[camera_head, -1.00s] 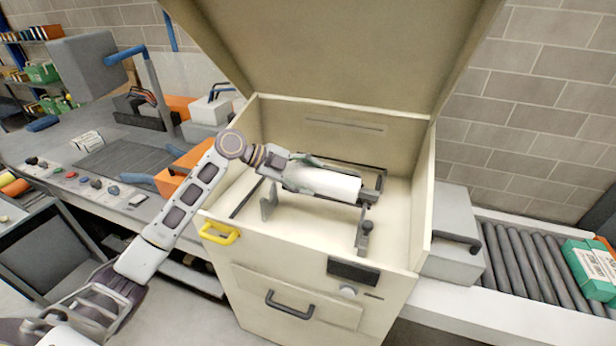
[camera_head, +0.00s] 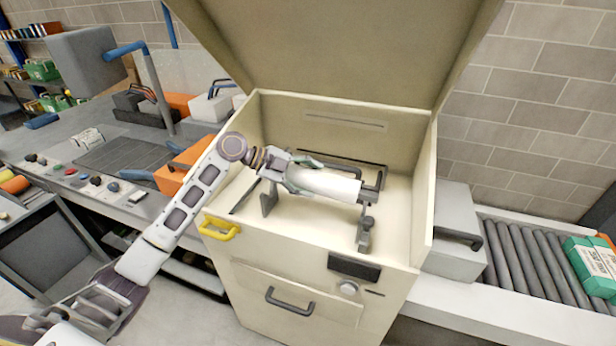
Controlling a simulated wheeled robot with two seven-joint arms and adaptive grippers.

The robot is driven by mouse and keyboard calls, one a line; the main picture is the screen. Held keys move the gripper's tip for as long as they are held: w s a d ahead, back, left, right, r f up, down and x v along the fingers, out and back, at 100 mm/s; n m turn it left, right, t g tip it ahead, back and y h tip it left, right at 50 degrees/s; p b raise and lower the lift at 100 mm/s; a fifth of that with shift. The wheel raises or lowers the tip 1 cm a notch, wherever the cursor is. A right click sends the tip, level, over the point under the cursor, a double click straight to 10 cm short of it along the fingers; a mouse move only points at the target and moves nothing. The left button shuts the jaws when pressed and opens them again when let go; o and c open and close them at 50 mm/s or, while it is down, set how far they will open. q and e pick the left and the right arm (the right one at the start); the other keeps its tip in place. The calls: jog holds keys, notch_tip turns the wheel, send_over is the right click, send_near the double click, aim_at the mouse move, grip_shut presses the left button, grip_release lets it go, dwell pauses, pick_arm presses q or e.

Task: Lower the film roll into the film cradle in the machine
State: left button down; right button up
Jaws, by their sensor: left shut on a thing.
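The white film roll (camera_head: 332,185) is inside the open cream machine (camera_head: 300,238), lying roughly level from left to right. My left gripper (camera_head: 300,179) is shut on the roll's left part, its fingers along the roll's sides. The film cradle (camera_head: 365,228) has a dark upright post under the roll's right end and another (camera_head: 268,199) near the gripper. Whether the roll touches the posts cannot be told from this angle. My right gripper is not in view.
The raised lid (camera_head: 330,50) stands open above. A roller conveyor (camera_head: 525,262) with green boxes (camera_head: 592,268) is at the right. A control bench (camera_head: 110,160) is at the left.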

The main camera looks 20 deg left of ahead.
aim_at(308, 189)
pick_arm(q)
jog(key=shift+f+b, duration=0.95)
jog(key=shift+f, duration=0.95)
notch_tip(308, 189, down, 4)
jog(key=b, duration=0.3)
jog(key=shift+s+f+b, duration=0.1)
jog(key=shift+f+b, duration=0.1)
jog(key=shift+b, duration=0.15)
jog(key=shift+f, duration=0.1)
jog(key=shift+f+b, duration=0.3)
jog(key=shift+b, duration=0.15)
jog(key=shift+f, duration=0.15)
